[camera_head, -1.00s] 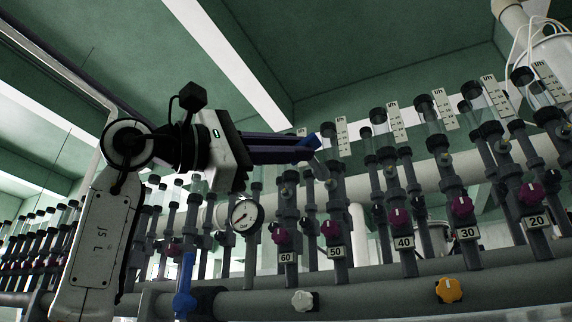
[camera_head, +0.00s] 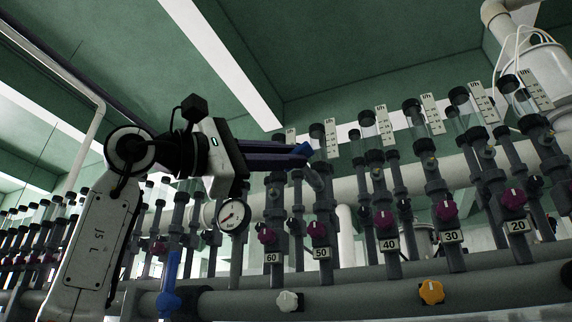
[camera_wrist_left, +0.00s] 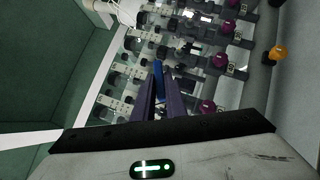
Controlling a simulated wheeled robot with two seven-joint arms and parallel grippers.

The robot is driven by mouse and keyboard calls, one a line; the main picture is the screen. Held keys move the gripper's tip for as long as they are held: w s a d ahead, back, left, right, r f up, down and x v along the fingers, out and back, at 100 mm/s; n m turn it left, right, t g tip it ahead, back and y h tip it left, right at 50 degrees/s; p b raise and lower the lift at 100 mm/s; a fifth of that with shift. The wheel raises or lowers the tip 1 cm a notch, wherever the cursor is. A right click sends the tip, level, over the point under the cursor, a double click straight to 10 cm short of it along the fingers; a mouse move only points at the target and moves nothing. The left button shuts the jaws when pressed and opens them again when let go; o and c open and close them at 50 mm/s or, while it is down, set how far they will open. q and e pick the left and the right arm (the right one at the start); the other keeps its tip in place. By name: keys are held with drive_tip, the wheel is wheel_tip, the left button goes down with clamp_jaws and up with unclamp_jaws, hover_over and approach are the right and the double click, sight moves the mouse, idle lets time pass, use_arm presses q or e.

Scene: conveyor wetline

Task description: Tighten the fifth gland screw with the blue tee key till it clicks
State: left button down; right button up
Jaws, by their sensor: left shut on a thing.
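My left gripper (camera_head: 290,155) reaches in from the left with its long dark purple fingers shut on a blue piece, which I take to be the blue tee key (camera_head: 303,149). Its blue end sticks out at the fingertips, in front of the column tagged 50; most of it is hidden between the fingers. In the left wrist view the blue piece (camera_wrist_left: 158,72) shows between the fingers. A short grey stub (camera_head: 315,178) lies just below the tip; I cannot tell whether it touches the key. I cannot make out which screw is the fifth gland screw. My right gripper is not in view.
Upright flow-meter columns with purple knobs (camera_head: 385,219) and number tags stand in a row to the right. A pressure gauge (camera_head: 234,215) sits below the gripper. White (camera_head: 288,301) and orange (camera_head: 431,292) knobs are on the lower pipe. A blue upright fitting (camera_head: 170,290) stands lower left.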

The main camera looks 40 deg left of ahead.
use_arm(q)
drive_tip(key=c, duration=2.5)
unclamp_jaws()
drive_tip(key=shift+w+a, duration=0.2)
drive_tip(key=shift+w, duration=0.75)
drive_tip(key=shift+c, duration=0.2)
drive_tip(key=shift+r, duration=0.1)
clamp_jaws()
drive_tip(key=shift+r+m+g, duration=0.15)
drive_tip(key=shift+m+g, duration=0.55)
drive_tip(key=shift+m, duration=0.3)
drive_tip(key=shift+a, duration=0.1)
drive_tip(key=shift+f, duration=0.2)
drive_tip(key=shift+b, duration=0.45)
drive_tip(key=shift+n+t+b, duration=0.4)
drive_tip(key=shift+n+b, duration=0.1)
drive_tip(key=shift+n, duration=0.1)
drive_tip(key=shift+n+b, duration=0.35)
drive_tip(key=shift+n, duration=0.05)
